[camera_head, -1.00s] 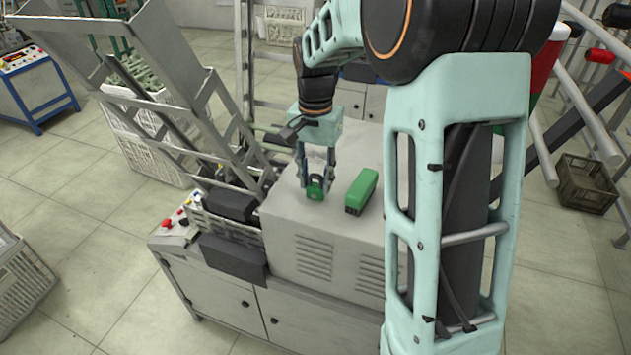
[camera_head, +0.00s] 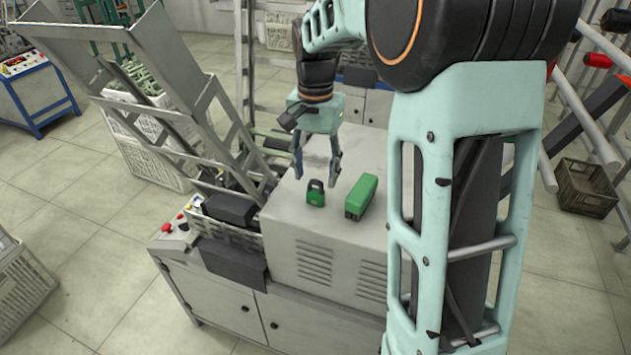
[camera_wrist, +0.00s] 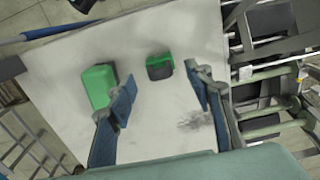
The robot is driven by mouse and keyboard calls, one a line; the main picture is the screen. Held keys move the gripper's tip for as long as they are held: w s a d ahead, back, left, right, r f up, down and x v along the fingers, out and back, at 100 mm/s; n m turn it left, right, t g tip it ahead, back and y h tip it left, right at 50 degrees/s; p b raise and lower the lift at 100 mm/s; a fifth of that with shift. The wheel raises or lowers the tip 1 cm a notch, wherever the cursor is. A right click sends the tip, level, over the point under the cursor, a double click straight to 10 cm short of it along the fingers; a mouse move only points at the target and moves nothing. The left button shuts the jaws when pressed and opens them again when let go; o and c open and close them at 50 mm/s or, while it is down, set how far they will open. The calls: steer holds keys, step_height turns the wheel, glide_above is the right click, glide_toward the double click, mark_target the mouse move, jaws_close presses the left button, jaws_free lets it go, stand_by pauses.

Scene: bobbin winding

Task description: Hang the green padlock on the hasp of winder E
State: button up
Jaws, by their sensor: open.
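The green padlock (camera_head: 316,193) with a dark shackle stands on the grey top of the machine cabinet (camera_head: 290,222). My gripper (camera_head: 318,180) is open and empty, above and behind the padlock in the head view, clear of it. In the wrist view the padlock (camera_wrist: 160,66) lies beyond the gap between my open fingers (camera_wrist: 163,105), on the bare top. A larger green block-shaped object (camera_head: 361,195) lies to the right of the padlock; it also shows in the wrist view (camera_wrist: 99,86), close to one finger. I cannot make out a hasp or a letter E.
A slanted metal frame (camera_head: 200,90) rises left of the cabinet top, with dark boxes (camera_head: 230,207) and red buttons (camera_head: 167,227) at its foot. White crates (camera_head: 22,285) stand on the floor at left. A brown crate (camera_head: 587,187) is at right.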

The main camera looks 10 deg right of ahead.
mark_target(315, 182)
step_height(315, 182, up, 8)
steer(key=shift+r, duration=0.2)
steer(key=shift+r, duration=0.1)
